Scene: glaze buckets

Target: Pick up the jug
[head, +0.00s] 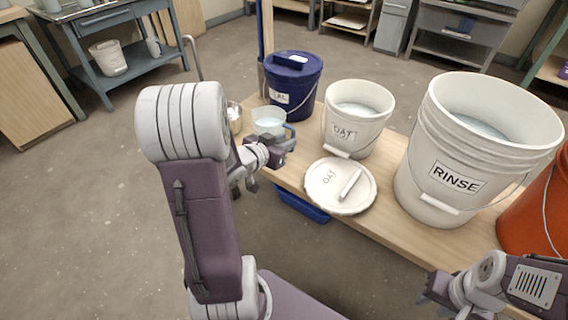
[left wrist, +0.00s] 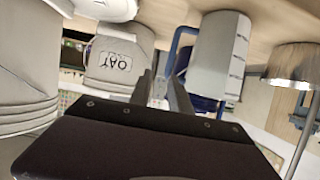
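The jug (head: 268,122) is pale, with a blue handle (head: 290,131) on its right side, and stands on the wooden table in front of the blue bucket. My left gripper (head: 289,145) is right beside the handle. In the left wrist view, the jug (left wrist: 222,50) shows measuring marks, and its blue handle is just beyond my fingertips. The two fingers (left wrist: 162,85) are apart with nothing visibly held between them. My right gripper (head: 432,296) is low at the right, beyond the table's front edge; its fingers are too unclear to read.
The OAT bucket (head: 357,120), its lid (head: 340,186) and the large RINSE bucket (head: 453,165) stand right of the jug. A dark blue lidded bucket (head: 292,90) is behind it. A metal container (head: 235,120) is close on its left. An orange bucket (head: 535,215) is far right.

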